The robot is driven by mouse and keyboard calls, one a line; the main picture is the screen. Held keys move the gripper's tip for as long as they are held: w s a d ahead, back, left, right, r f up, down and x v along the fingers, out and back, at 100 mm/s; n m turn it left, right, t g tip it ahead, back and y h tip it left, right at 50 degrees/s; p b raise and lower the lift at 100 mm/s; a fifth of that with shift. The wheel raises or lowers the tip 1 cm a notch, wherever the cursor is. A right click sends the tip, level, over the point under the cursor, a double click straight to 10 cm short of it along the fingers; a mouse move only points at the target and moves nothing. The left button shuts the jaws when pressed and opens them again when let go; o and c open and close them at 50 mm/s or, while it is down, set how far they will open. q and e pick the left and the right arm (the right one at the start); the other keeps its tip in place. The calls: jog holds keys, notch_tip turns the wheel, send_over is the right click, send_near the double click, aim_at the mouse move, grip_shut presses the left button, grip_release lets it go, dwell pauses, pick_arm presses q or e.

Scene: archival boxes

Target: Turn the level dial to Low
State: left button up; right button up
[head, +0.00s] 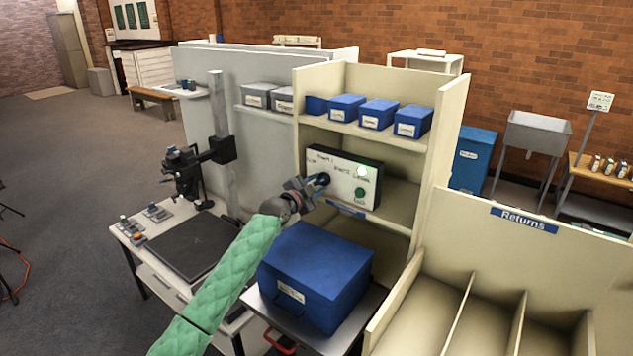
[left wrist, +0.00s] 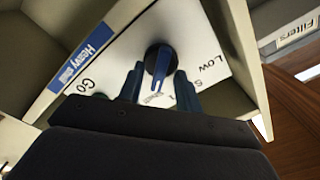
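The control panel (head: 343,166) is a white-faced box on a shelf of the cream unit. Its level dial (head: 323,179) is round and dark. In the left wrist view the dial (left wrist: 160,62) carries a blue pointer bar whose long end points down the picture, away from the word "Low" (left wrist: 208,62) at the right. My left gripper (head: 308,186) reaches the dial. In the left wrist view its two fingers (left wrist: 160,82) stand apart on either side of the dial; firm contact cannot be made out. Lettering near the fingers is partly hidden. My right gripper is out of view.
A green button (head: 360,194) and a pale round lamp (head: 362,171) are on the panel's right. Blue boxes (head: 378,113) line the shelf above. A Returns rack (head: 525,220) stands at the right.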

pick_arm(q)
jog(key=shift+w+d, duration=0.1)
jog(key=shift+w, duration=0.05)
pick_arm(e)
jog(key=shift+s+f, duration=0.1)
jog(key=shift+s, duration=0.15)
pick_arm(q)
grip_shut()
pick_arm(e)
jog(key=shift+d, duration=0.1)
pick_arm(q)
jog(key=shift+f, duration=0.1)
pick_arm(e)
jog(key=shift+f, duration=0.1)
